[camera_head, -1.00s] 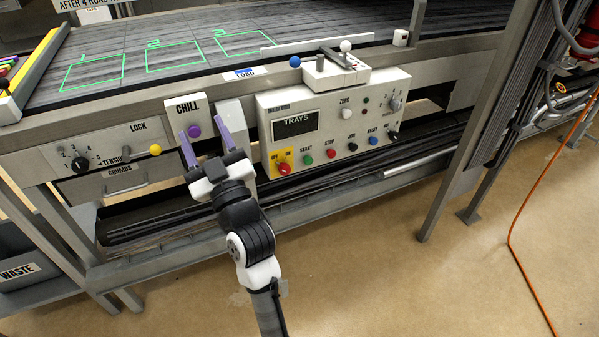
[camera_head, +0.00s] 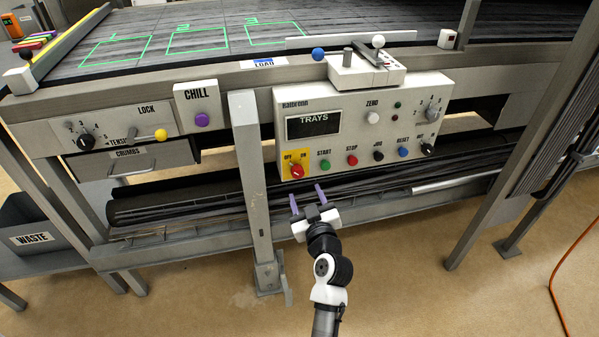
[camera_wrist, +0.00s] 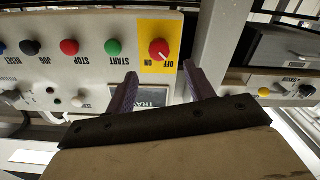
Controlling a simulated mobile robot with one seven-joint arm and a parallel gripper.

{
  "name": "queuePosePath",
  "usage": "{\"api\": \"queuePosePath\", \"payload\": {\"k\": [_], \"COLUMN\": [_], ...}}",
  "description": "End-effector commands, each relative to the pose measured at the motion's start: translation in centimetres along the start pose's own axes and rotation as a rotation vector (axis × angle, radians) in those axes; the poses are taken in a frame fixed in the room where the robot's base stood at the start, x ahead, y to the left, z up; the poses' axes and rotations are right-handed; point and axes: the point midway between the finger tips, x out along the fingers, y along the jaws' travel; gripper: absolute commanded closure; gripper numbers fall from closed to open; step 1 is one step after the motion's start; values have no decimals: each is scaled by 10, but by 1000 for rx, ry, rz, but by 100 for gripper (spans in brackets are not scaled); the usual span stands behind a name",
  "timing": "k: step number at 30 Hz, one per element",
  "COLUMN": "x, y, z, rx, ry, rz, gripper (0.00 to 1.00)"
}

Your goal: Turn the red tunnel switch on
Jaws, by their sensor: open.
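The red rotary switch (camera_head: 297,171) sits on a yellow plate marked OFF and ON at the lower left of the white control panel (camera_head: 462,84). In the wrist view the panel is upside down, and the red switch (camera_wrist: 159,50) has a pale pointer line; which label it points at is hard to tell. My gripper (camera_head: 308,193) is open and empty, with its purple fingers just below the switch in the head view. In the wrist view the fingertips (camera_wrist: 160,75) lie either side of and short of the switch. I see no contact.
Green START (camera_head: 325,164), red STOP (camera_head: 351,160) and other knobs line the panel's lower edge to the right. A grey upright post (camera_head: 256,180) stands close left of the switch. The purple CHILL button (camera_head: 202,119) is further left.

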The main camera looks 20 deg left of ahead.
Motion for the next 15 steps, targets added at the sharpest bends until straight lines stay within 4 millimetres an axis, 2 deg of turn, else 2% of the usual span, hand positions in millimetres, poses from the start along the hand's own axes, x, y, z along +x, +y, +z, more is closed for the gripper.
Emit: {"api": "queuePosePath", "payload": {"k": [1, 6, 10, 15], "x": [13, 48, 68, 84], "y": [2, 2, 1, 0], "z": [-4, -4, -3, -2], "rx": [-3, -3, -2, -1], "ry": [1, 0, 0, 1], "rz": [-1, -1, 0, 0], "gripper": [47, 47, 47, 47]}}
